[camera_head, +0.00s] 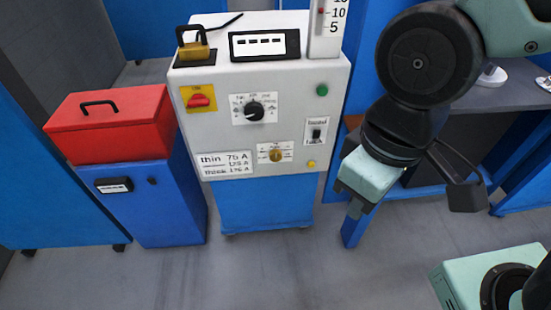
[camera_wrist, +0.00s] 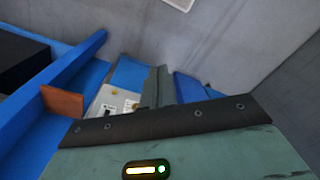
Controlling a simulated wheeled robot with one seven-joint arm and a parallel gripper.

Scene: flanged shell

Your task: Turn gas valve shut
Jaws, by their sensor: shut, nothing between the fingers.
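A light grey control cabinet (camera_head: 220,140) stands in the middle of the head view. Its front has a small brass-yellow knob (camera_head: 275,155) on a white plate, which may be the gas valve; its label is too small to read. Above it are a black dial (camera_head: 254,111) and a red switch (camera_head: 200,101) on a yellow plate. My gripper (camera_head: 355,209) is shut and empty, pointing down to the right of the cabinet, apart from it. In the wrist view its finger (camera_wrist: 161,86) partly covers the cabinet front (camera_wrist: 113,101).
A red box (camera_head: 110,125) sits on a blue cabinet (camera_head: 150,205) at the left. A grey-topped table (camera_head: 505,100) with blue legs stands behind my arm at right. A gauge (camera_head: 325,30) rises from the cabinet top.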

